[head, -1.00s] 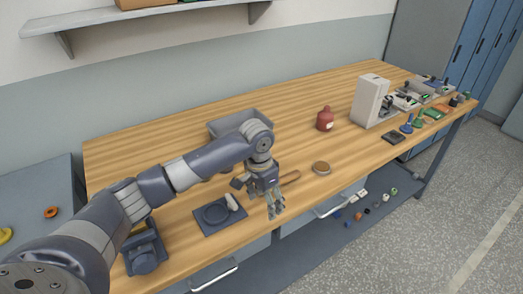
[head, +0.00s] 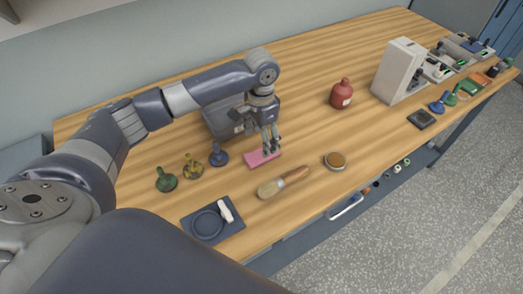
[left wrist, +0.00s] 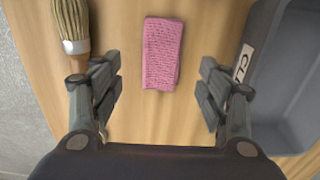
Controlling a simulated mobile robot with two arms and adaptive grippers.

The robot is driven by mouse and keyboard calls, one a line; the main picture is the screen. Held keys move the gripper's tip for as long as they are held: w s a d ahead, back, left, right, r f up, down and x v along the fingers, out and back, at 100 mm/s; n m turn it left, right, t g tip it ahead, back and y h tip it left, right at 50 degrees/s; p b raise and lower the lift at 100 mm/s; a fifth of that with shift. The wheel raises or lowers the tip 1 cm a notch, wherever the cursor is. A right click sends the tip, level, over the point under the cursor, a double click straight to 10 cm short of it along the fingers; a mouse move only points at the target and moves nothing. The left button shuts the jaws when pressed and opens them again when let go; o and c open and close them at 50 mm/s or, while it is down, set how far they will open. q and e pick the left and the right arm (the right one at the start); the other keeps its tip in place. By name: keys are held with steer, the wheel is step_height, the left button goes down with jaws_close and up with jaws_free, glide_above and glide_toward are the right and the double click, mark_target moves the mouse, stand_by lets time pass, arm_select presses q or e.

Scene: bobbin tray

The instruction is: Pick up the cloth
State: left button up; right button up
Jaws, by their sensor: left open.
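The cloth (left wrist: 162,52) is pink and folded into a flat rectangle on the wooden table. In the left wrist view it lies ahead of my open left gripper (left wrist: 160,90), centred between the two fingers. In the head view the cloth (head: 260,157) lies just under and beside the left gripper (head: 268,146), partly covered by the fingers. The gripper points down and holds nothing. My right gripper is not in view.
A grey bin (left wrist: 297,75) stands close on the right in the wrist view. A brush (left wrist: 72,22) lies on the left there.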

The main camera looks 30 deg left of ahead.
arm_select(q)
steer(key=shift+f, duration=0.45)
steer(key=f, duration=0.1)
steer(key=f+p, duration=0.1)
steer(key=shift+w+f+p, duration=0.25)
steer(key=shift+f+p, duration=0.05)
step_height(320, 180, down, 2)
steer(key=shift+f, duration=0.55)
steer(key=shift+c, duration=0.9)
steer(key=c, duration=0.8)
steer(key=shift+r, duration=0.4)
step_height(320, 180, up, 9)
steer(key=b, duration=0.1)
steer(key=shift+r+b, duration=0.15)
steer(key=shift+b, duration=0.25)
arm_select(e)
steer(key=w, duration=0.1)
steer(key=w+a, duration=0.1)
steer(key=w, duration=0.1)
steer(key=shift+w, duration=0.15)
